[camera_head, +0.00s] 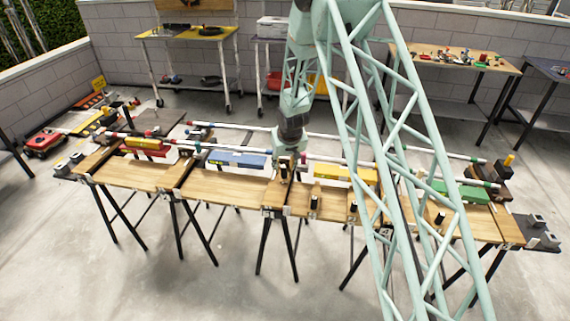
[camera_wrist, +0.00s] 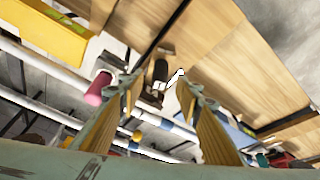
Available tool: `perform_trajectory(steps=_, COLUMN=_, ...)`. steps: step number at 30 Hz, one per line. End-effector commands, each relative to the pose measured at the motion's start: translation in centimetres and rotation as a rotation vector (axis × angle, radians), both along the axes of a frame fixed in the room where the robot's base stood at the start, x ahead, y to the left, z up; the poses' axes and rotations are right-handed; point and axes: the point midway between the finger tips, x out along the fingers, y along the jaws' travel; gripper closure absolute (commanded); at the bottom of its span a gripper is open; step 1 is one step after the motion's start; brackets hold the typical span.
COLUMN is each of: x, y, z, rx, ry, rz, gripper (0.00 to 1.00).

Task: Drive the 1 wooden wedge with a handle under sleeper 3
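My gripper (camera_head: 291,158) hangs over the middle of the row of wooden benches, beside a dark cross timber. In the wrist view its two fingers (camera_wrist: 162,92) are spread apart, with tan pads facing each other. A black upright handle (camera_wrist: 160,72) shows in the gap between the fingertips; whether they touch it, I cannot tell. The wedge body under it is mostly hidden. Other black-handled wooden pieces (camera_head: 313,202) stand on the benches to the right. I cannot read which sleeper is number 3.
White rails (camera_head: 330,159) run across the benches. A yellow block (camera_head: 345,173), a blue block (camera_head: 237,159) and a green block (camera_head: 460,191) lie along them. My lattice arm hides part of the right side. The floor in front is clear.

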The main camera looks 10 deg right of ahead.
Motion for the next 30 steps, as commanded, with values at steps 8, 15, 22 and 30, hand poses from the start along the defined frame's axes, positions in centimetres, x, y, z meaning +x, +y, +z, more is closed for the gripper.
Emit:
perform_trajectory(steps=8, x=1.1, y=0.0, z=-2.9, rx=0.0, ry=0.001, rz=-0.001, gripper=0.68)
perform_trajectory(steps=15, x=1.6, y=0.0, z=-3.8, rx=0.0, ry=-0.001, rz=0.0, gripper=0.68)
perform_trajectory(steps=22, x=1.7, y=0.0, z=-3.9, rx=0.0, ry=0.0, rz=0.0, gripper=0.68)
perform_trajectory(steps=30, x=1.6, y=0.0, z=-3.9, rx=0.0, ry=0.0, rz=0.0, gripper=0.81)
